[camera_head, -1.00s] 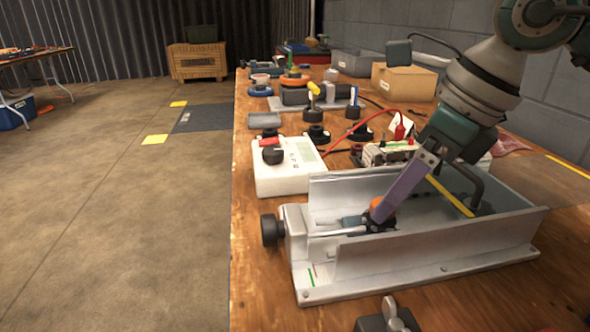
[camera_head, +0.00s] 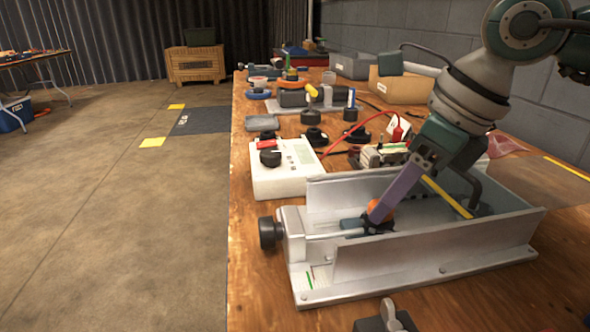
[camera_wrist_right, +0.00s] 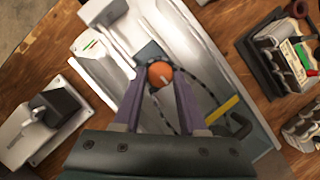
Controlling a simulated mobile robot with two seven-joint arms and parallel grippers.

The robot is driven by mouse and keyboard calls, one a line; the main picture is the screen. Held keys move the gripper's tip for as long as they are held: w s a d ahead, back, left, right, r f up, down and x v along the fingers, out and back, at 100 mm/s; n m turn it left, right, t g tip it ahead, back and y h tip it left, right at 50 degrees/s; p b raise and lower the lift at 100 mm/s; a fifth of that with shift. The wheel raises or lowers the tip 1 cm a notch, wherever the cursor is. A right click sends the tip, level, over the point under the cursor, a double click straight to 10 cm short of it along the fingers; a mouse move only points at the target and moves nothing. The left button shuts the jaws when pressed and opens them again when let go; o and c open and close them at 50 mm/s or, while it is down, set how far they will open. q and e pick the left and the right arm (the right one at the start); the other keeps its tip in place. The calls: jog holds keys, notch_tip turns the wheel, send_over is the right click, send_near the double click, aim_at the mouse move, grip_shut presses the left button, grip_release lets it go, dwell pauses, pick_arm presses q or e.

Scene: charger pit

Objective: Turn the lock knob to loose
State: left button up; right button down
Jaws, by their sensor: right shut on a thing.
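An orange round knob (camera_head: 384,209) sits inside a grey metal tray-like fixture (camera_head: 440,258). In the right wrist view the orange knob (camera_wrist_right: 161,73) has a pale line on its top, pointing toward the lower right. My right gripper (camera_head: 377,216) reaches down into the fixture with its purple fingers. In the wrist view the right gripper (camera_wrist_right: 160,80) has one finger on each side of the orange knob, shut on it. The fingers partly hide the knob. A black knob (camera_head: 269,232) sticks out of the fixture's left end. My left gripper is not in view.
A white box with a black dial (camera_head: 284,172) stands behind the fixture. A red cable and small parts lie farther back on the wooden bench. A dark clamp-like part (camera_head: 386,318) stands in front. The fixture's side walls flank my fingers.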

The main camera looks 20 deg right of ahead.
dwell(0.4)
jog(key=n+y+b, duration=0.1)
jog(key=n+b, duration=0.1)
jog(key=n, duration=0.1)
jog(key=shift+w+d+g, duration=0.1)
jog(key=shift+w+g, duration=0.1)
jog(key=shift+g, duration=0.2)
jog(key=n+g+b, duration=0.1)
jog(key=n, duration=0.2)
jog(key=n+g+y+b, duration=0.1)
jog(key=n, duration=0.2)
jog(key=shift+w, duration=0.2)
jog(key=n+g+b, duration=0.1)
jog(key=n, duration=0.1)
jog(key=n+b, duration=0.1)
jog(key=n, duration=0.1)
jog(key=shift+w+g+b, duration=0.2)
jog(key=shift+g+b, duration=0.1)
jog(key=shift+g, duration=0.1)
jog(key=shift+w+n+g+h+b, duration=0.15)
jog(key=shift+n+g+b, duration=0.25)
jog(key=shift+n, duration=0.75)
jog(key=shift+n+g+h+b, duration=0.15)
jog(key=shift+n+g+b, duration=0.2)
jog(key=shift+n, duration=0.8)
